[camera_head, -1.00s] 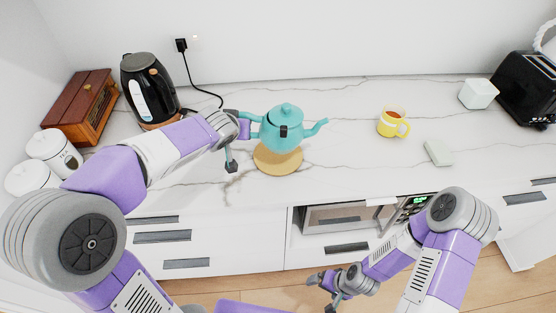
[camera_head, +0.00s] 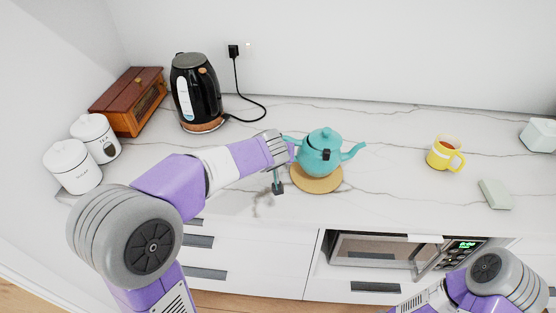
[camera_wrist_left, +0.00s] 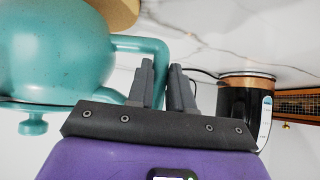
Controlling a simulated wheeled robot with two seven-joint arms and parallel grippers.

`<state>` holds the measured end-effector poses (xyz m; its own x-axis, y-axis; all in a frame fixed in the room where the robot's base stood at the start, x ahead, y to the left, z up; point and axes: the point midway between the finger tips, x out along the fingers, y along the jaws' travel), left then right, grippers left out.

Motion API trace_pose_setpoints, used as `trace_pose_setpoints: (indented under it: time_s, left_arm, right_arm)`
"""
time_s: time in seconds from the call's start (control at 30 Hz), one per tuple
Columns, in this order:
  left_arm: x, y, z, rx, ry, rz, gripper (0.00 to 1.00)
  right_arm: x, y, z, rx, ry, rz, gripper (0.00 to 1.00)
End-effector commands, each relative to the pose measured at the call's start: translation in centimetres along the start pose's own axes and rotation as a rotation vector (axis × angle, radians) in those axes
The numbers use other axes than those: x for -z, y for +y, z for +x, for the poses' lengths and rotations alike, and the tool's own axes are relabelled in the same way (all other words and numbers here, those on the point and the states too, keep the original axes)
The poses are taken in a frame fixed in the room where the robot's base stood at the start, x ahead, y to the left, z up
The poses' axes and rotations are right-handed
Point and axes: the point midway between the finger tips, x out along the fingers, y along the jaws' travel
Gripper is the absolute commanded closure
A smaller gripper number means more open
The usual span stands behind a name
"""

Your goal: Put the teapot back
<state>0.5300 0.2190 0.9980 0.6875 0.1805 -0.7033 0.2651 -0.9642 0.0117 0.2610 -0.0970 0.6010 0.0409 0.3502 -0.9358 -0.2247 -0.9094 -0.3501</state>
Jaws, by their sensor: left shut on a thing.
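The teal teapot (camera_head: 322,152) is over the round wooden trivet (camera_head: 317,184), upright, with its spout to the right. I cannot tell for sure whether its base rests on the trivet. My left gripper (camera_head: 287,150) comes in from the left and is shut on the teapot's handle. In the left wrist view the picture is upside down: the teapot body (camera_wrist_left: 50,50) fills the left, its handle (camera_wrist_left: 150,44) reaches the fingers (camera_wrist_left: 163,82), and the trivet edge (camera_wrist_left: 118,10) shows at the top. My right gripper is out of view; only part of that arm shows at lower right.
A black kettle (camera_head: 196,92), a wooden box (camera_head: 127,100) and white canisters (camera_head: 72,168) stand at left. A yellow mug (camera_head: 444,154), a pale green block (camera_head: 495,194) and a whitish container (camera_head: 540,135) are at right.

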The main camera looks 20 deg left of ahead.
Motion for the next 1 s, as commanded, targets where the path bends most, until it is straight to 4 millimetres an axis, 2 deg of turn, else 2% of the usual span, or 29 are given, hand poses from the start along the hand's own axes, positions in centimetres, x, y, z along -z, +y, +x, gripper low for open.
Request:
trace_pose_setpoints:
  time_s: [0.13,0.6,0.63,0.77,1.0]
  left_arm:
    - [-0.99,0.09,1.08,-0.004,0.005,-0.003,1.0]
    - [-1.26,0.05,1.37,-0.005,0.006,-0.005,1.0]
    - [-1.39,-0.04,1.39,0.0,0.001,-0.001,0.75]
    - [-1.35,-0.04,1.35,0.0,0.001,0.0,0.55]
    - [-1.36,-0.04,1.36,0.0,0.0,-0.001,0.54]
  right_arm:
    - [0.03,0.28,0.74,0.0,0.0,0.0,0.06]
    - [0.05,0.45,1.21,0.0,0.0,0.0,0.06]
    - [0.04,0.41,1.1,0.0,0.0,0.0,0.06]
    - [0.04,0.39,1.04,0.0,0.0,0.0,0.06]
    - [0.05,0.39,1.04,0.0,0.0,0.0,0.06]
